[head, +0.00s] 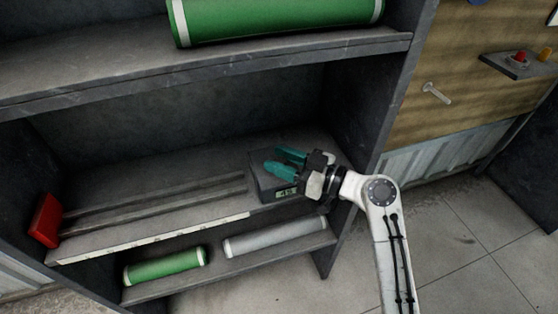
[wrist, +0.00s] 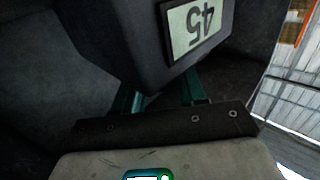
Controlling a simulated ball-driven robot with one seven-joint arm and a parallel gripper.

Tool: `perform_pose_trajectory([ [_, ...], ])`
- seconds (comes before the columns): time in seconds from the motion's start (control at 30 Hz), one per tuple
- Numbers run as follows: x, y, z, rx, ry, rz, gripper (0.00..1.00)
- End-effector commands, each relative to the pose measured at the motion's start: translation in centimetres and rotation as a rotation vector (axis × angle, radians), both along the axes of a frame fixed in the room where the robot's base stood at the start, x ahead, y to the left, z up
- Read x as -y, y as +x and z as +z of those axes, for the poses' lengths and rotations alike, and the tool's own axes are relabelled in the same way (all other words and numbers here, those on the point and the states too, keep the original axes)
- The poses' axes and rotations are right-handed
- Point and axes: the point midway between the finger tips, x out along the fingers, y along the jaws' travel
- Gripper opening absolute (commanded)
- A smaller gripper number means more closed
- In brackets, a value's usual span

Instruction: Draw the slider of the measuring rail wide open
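The measuring rail (head: 160,205) lies along the shelf, with parallel dark bars and a pale scale strip along the front edge. A red block (head: 46,220) stands at its left end. A dark box (head: 264,183) with a small number display (head: 286,194) sits at its right end; I cannot tell for sure which of the two blocks is the slider. My gripper (head: 272,160) is over the dark box, its teal fingers apart and pointing left. In the wrist view the box (wrist: 130,40), reading 45 upside down, hides the fingertips; contact is unclear.
An upper shelf (head: 230,62) bearing a large green roll (head: 275,18) overhangs the rail. A green roll (head: 165,266) and a grey roll (head: 275,236) lie on the lower shelf. The cabinet's side wall (head: 375,100) stands just right of my gripper. Floor is clear at right.

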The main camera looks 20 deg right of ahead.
Motion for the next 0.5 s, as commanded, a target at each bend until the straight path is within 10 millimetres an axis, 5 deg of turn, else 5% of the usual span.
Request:
perform_pose_trajectory([
  [0.17,0.16,0.04,0.01,0.001,-0.001,-0.004,0.55],
  [0.5,0.56,-0.47,-0.07,0.000,0.000,-0.003,0.55],
])
